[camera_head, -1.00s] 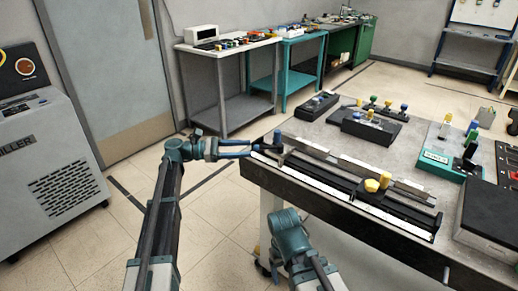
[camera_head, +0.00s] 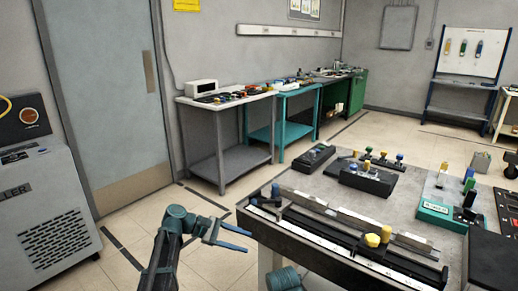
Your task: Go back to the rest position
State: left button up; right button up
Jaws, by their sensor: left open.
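My left gripper (camera_head: 229,235) is open and empty, left of the near table's (camera_head: 262,228) left corner and apart from it. Its two blue-grey fingers point right, with floor visible between them. My left arm comes up from the bottom edge. At the bottom centre, only a rounded blue-grey part of my right arm shows, in front of the table. My right gripper is out of the frame.
The near table carries a long rail fixture (camera_head: 330,225) with a yellow knob (camera_head: 373,240), black blocks (camera_head: 371,180) and a green device (camera_head: 441,214). A grey machine (camera_head: 45,215) stands left. Benches (camera_head: 230,103) line the back wall. Floor between is clear.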

pick_arm(q)
jog(key=s+a+f+m+y, duration=0.2)
jog(key=s+f+m+y, duration=0.45)
jog(key=s+f, duration=0.35)
jog(key=s+a+f+m+y, duration=0.2)
jog(key=s+a+m+y, duration=0.5)
jog(key=s, duration=0.1)
jog(key=s+d+r+m+p, duration=0.1)
jog(key=d+r+p, duration=0.2)
jog(key=r+p, duration=0.4)
jog(key=s+d+r+m+g+p, duration=0.1)
jog(key=s+d+r+p, duration=0.1)
jog(key=d+r+p, duration=0.2)
jog(key=s+d+r+m+p, duration=0.1)
jog(key=d+r+p, duration=0.3)
jog(key=r+p, duration=0.6)
jog(key=shift+s+r+y+p, duration=0.3)
jog(key=shift+s+p, duration=0.2)
jog(key=shift+s, duration=0.2)
